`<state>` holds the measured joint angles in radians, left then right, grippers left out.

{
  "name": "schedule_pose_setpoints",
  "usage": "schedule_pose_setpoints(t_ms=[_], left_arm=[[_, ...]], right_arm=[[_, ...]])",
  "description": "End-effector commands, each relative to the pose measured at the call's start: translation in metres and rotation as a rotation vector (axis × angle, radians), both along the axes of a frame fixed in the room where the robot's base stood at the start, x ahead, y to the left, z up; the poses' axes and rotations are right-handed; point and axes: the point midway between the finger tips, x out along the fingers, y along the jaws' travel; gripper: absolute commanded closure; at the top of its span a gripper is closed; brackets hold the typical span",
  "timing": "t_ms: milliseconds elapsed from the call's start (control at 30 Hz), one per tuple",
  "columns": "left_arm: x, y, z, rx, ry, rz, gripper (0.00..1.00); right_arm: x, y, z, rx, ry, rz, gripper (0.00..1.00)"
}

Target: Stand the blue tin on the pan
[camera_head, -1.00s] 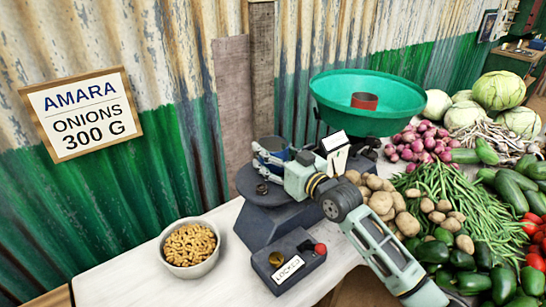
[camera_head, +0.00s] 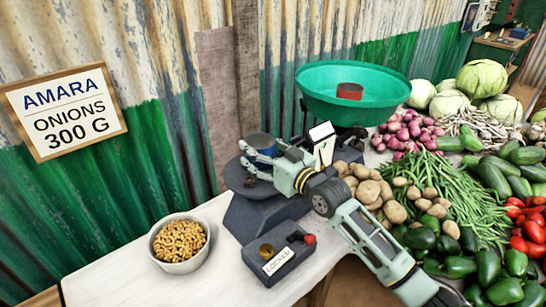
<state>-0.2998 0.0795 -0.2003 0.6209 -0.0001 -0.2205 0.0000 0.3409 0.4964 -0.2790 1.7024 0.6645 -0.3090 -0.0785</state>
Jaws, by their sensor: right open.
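The blue tin (camera_head: 262,142) stands upright on the dark round pan (camera_head: 234,180) at the left of the scale. My right gripper (camera_head: 246,161) comes in from the right, low over the pan, with its fingers spread at the near side of the tin. The fingers and palm hide the tin's lower part. I cannot tell whether they touch it. A small dark brass-looking piece lies by the fingertips on the pan. My left gripper is not in view.
A green bowl (camera_head: 320,95) on the scale's right side holds a red tin (camera_head: 349,91). A locked box (camera_head: 277,254) with a red knob and a bowl of nuts (camera_head: 179,262) stand in front. Potatoes (camera_head: 372,192) and other vegetables crowd the right.

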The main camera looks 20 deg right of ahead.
Motion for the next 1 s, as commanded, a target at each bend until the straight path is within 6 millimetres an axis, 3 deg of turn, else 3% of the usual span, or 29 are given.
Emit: schedule_pose_setpoints(t_ms=[500, 700, 1000], left_arm=[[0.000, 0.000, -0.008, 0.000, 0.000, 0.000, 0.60], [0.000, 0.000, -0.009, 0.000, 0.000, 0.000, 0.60], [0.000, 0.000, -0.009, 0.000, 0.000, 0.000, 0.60]], right_arm=[[-0.091, -0.033, -0.003, -0.004, 0.004, 0.000, 0.32], [-0.106, -0.038, -0.002, -0.001, 0.003, 0.000, 0.32], [-0.108, -0.039, -0.001, 0.000, 0.001, 0.000, 0.32]])
